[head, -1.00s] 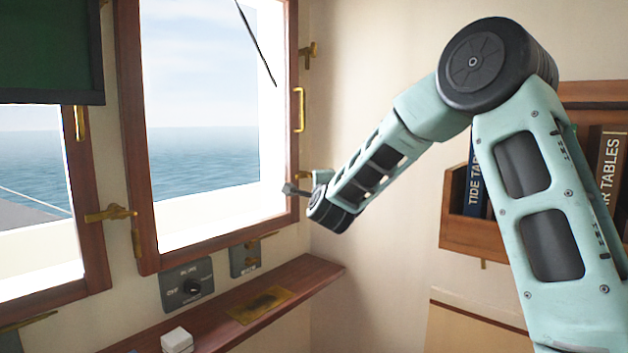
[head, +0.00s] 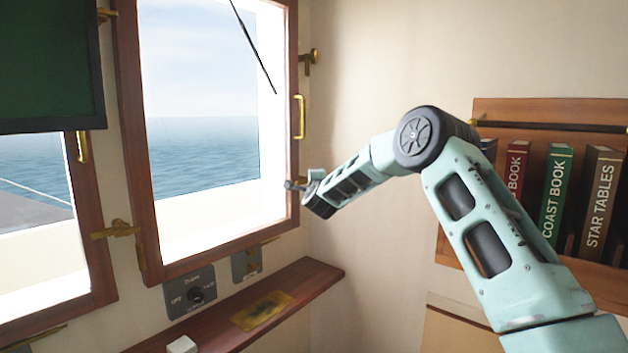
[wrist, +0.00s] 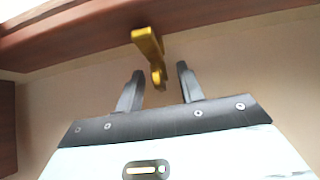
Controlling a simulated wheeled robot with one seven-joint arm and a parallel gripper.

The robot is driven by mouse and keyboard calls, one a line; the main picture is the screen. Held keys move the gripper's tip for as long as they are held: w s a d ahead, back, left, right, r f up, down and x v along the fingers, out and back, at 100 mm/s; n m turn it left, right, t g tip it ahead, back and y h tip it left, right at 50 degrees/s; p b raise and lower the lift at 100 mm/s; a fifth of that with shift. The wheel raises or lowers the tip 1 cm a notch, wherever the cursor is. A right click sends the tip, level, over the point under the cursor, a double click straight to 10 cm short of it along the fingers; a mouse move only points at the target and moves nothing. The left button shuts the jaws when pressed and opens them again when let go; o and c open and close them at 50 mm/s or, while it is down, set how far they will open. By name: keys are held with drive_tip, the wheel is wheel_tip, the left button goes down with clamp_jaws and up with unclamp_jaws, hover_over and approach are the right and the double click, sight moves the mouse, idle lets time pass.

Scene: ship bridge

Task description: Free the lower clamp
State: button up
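The brass lower clamp (wrist: 150,45) shows in the wrist view, on the wooden window frame, its lower end hanging toward the gap between my fingers. My gripper (wrist: 158,80) is open, with one dark finger on each side of that end. The fingers look apart from the clamp, though depth is hard to judge. In the head view my gripper (head: 291,185) is at the right edge of the window frame (head: 130,140), low down; it and my wrist largely hide the clamp there. The upper brass clamp (head: 308,56) is in plain view above.
A brass handle (head: 299,117) is on the frame between the clamps. Below are a wooden ledge (head: 318,274) and a knob panel (head: 190,291). Another brass clamp (head: 117,230) is between the windows. A bookshelf (head: 545,110) stands right, behind my arm.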

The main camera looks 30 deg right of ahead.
drive_tip(key=shift+w, duration=0.1)
clamp_jaws()
